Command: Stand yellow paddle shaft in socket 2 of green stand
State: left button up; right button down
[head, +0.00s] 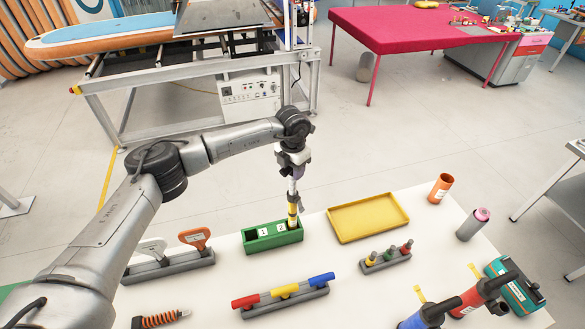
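The green stand (272,243) is a block on the white table with number labels 1 and 2 on it. The yellow paddle shaft (292,209) is upright at the stand's right end, by label 2. Its lower end meets the stand in the picture; I cannot tell how deep it sits in socket 2. My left gripper (293,188) is directly above the stand, pointing down, and appears shut on the upper part of the shaft. The fingers are small and partly hidden. My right gripper is not in view.
A yellow tray (368,218) lies right of the stand. A rack with red, yellow and blue pieces (284,292) is in front. A grey holder (170,266) with paddle-like pieces stands left. An orange cylinder (440,188) and pumps (478,296) are at right.

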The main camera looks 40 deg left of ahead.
pick_arm(q)
jog(key=shift+o, duration=1.4)
notch_tip(320, 180, up, 14)
jog(key=b, duration=0.2)
jog(key=shift+f, duration=0.1)
